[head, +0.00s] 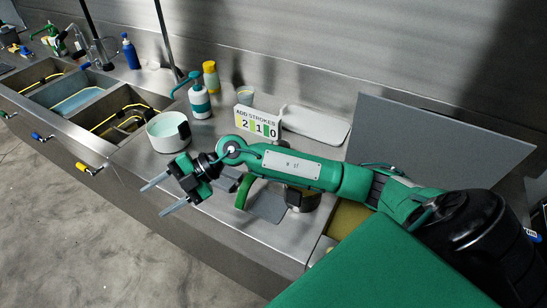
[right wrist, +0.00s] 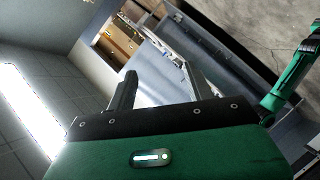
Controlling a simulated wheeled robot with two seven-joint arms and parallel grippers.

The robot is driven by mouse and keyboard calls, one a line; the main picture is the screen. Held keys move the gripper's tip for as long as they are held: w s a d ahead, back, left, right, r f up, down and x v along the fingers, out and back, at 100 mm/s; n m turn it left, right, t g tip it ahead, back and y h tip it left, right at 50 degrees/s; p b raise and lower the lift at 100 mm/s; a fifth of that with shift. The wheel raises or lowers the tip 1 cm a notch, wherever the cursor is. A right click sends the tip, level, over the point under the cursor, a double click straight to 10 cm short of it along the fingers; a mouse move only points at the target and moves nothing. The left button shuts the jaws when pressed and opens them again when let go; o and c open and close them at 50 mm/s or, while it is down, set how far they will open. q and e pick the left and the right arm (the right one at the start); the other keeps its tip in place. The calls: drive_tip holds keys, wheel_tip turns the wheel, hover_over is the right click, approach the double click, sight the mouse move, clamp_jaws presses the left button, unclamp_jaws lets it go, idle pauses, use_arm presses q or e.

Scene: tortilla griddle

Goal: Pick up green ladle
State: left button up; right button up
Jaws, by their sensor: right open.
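A green curved piece (head: 243,192) stands on the steel counter, partly behind my right arm. It may be the green ladle or its handle, but I cannot tell, and no ladle bowl shows clearly. My right gripper (head: 152,202) is open and empty, to the left of this piece, with its fingers pointing left over the counter's front edge. In the right wrist view the two fingers (right wrist: 158,72) are apart with nothing held between them. My left gripper is not in view.
A white pot (head: 163,136) stands behind my right gripper. A teal pump bottle (head: 199,103), a yellow-capped bottle (head: 211,77), a number sign (head: 257,124) and a white tray (head: 315,125) are further back. Sink basins (head: 75,98) lie left. A dark grey panel (head: 430,137) stands right.

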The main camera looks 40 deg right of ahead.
drive_tip(key=w+d+f+m+g+h, duration=0.15)
drive_tip(key=d+h, duration=0.55)
drive_tip(key=d, duration=0.7)
drive_tip(key=w+d+f+m+g+h, duration=0.1)
drive_tip(key=w+d+f+m+h, duration=0.15)
drive_tip(key=d+h, duration=0.8)
drive_tip(key=d+f+y+p, duration=0.1)
drive_tip(key=f, duration=0.1)
drive_tip(key=d+f+y+p, duration=0.1)
drive_tip(key=f, duration=0.2)
drive_tip(key=d+f+y+p, duration=0.1)
drive_tip(key=f, duration=0.1)
drive_tip(key=shift+w+d+f, duration=0.2)
drive_tip(key=shift+w+d, duration=0.05)
drive_tip(key=shift+w, duration=0.1)
drive_tip(key=shift+f+p, duration=0.4)
drive_tip(key=f+p, duration=0.1)
drive_tip(key=f, duration=0.1)
drive_tip(key=f+p, duration=0.1)
drive_tip(key=f, duration=0.1)
drive_tip(key=shift+s+d, duration=0.2)
drive_tip(key=shift+f, duration=0.35)
drive_tip(key=c, duration=1)
drive_tip(key=shift+c, duration=0.2)
